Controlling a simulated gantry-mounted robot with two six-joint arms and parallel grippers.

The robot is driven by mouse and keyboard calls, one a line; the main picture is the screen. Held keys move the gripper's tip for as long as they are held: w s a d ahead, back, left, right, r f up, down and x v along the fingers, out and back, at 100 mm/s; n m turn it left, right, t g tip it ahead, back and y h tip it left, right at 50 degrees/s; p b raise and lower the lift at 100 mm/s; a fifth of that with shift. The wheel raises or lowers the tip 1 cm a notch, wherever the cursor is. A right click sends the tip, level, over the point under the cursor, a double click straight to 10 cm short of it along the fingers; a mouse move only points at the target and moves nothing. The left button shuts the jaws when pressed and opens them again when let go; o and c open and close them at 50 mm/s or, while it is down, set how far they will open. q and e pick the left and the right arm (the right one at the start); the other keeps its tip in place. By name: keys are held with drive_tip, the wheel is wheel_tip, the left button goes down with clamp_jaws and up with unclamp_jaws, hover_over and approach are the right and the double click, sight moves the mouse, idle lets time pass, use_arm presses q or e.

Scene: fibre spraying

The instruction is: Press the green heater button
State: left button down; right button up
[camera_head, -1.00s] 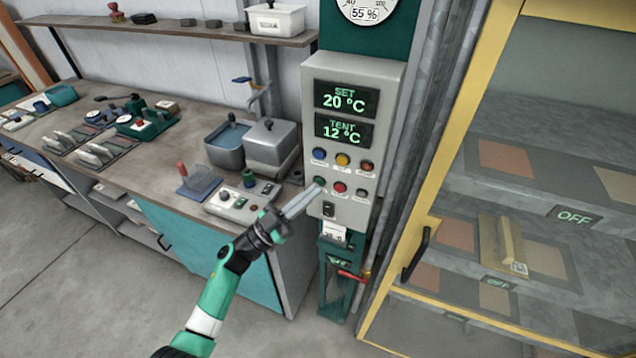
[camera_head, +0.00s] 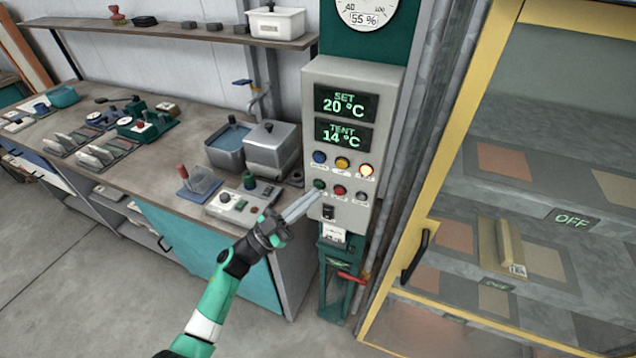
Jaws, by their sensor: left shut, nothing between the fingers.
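A grey control box (camera_head: 352,140) hangs on a green post and shows SET 20 °C and TENT 14 °C. Its upper row has a blue, a yellow and a lit orange-white button or lamp (camera_head: 365,171). Its lower row has a green button (camera_head: 319,184) at the left, a red one (camera_head: 340,190) and a dark one. My left gripper (camera_head: 318,194) is shut and empty. Its fingertips are just below the green button and very close to it; I cannot tell whether they touch. My right gripper is not in view.
A workbench (camera_head: 120,172) with tools, metal tanks (camera_head: 270,145) and a small switch panel (camera_head: 238,203) stands left of the box. A yellow-framed glass cabinet (camera_head: 440,170) with a black handle stands at the right. A red-handled valve (camera_head: 350,278) sits below the box.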

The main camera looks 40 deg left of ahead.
use_arm(q)
drive_tip(key=shift+s+d, duration=0.1)
drive_tip(key=shift+s, duration=0.2)
drive_tip(key=s+p, duration=0.1)
drive_tip(key=s+d+p, duration=0.1)
drive_tip(key=s, duration=0.1)
drive_tip(key=s+p, duration=0.1)
drive_tip(key=p, duration=0.1)
drive_tip(key=shift+s+d, duration=0.35)
idle(0.7)
